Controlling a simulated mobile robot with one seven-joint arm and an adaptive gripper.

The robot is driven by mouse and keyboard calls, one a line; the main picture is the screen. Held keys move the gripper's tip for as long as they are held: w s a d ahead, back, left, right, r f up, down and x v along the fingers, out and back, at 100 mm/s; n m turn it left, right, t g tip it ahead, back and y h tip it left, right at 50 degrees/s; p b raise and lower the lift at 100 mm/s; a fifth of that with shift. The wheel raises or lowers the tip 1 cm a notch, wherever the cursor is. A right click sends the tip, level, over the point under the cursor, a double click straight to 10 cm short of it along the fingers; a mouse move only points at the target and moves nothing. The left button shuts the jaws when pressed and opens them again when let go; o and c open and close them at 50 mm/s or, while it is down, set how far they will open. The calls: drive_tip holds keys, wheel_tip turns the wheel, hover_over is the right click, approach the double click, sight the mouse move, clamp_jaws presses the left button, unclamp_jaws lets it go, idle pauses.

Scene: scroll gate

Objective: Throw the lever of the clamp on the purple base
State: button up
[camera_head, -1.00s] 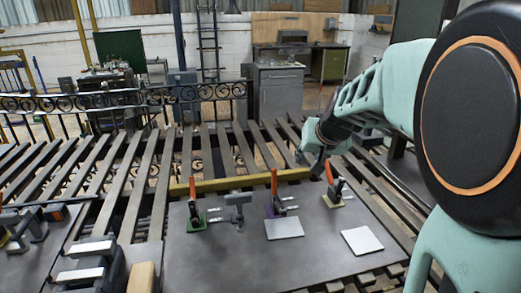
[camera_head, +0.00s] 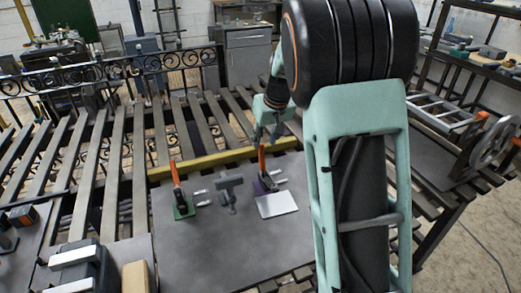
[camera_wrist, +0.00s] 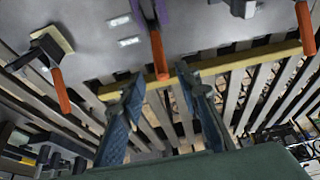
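The purple base (camera_head: 262,187) carries a clamp with an upright orange lever (camera_head: 262,158), on the grey plate. In the wrist view, the purple base (camera_wrist: 137,12) is at the top edge and its orange lever (camera_wrist: 158,55) points toward my gripper. My gripper (camera_head: 268,138) is just above and behind the lever in the head view. In the wrist view, my gripper (camera_wrist: 160,82) is open, its two fingers wide apart, with the lever's end showing between the fingertips. I cannot tell whether they touch.
A green-base clamp (camera_head: 182,207) and a grey T-shaped piece (camera_head: 229,190) stand to the left. A yellow-base clamp (camera_wrist: 52,42) shows in the wrist view; my arm hides it in the head view. A yellow bar (camera_head: 215,160) runs behind the clamps. A pale plate (camera_head: 277,204) lies in front.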

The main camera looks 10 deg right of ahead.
sight(262, 149)
drive_tip(key=x, duration=0.7)
drive_tip(key=shift+w, duration=0.1)
drive_tip(key=shift+c, duration=0.4)
clamp_jaws()
